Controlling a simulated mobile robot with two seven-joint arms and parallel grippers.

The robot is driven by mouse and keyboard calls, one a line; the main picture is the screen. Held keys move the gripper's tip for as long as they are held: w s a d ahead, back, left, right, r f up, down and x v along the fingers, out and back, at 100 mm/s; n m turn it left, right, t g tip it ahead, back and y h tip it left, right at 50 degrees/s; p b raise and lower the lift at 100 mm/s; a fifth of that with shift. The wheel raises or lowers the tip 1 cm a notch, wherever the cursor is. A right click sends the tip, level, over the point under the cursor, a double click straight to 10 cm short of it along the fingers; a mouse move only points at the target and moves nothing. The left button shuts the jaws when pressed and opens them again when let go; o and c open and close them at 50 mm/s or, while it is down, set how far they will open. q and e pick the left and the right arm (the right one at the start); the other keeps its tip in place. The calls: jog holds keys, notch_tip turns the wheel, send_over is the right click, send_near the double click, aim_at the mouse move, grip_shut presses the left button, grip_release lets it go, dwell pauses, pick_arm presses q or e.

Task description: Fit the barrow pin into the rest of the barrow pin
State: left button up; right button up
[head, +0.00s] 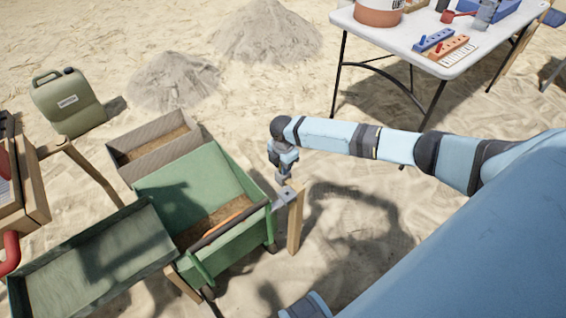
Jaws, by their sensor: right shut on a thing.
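My right gripper (284,172) points down, shut, at the right edge of the green barrow (185,178). It holds the barrow pin, which is mostly hidden by the fingers and too small to make out. Just below and to the right, a grey metal plate (288,195) with a small dark hole sits at the top of a wooden post (295,225); it looks like the pin's rest. The gripper is above or just behind this plate; I cannot tell whether pin and plate touch. My left gripper is not in view.
The green barrow holds sand and an orange-edged tool (225,222). A green tray (95,262) and a grey box (150,150) of sand adjoin it. A jerrycan (68,103) stands at the left, a white table (420,62) at the back right. Sand between is clear.

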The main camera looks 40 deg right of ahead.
jog(key=shift+f+b, duration=0.3)
jog(key=shift+f, duration=0.45)
jog(key=shift+r, duration=0.15)
jog(key=shift+r+p, duration=2.15)
jog(key=shift+p, duration=0.25)
jog(key=shift+p, duration=0.8)
jog(key=shift+f+b, duration=1.35)
jog(key=shift+f, duration=0.95)
jog(key=o, duration=1)
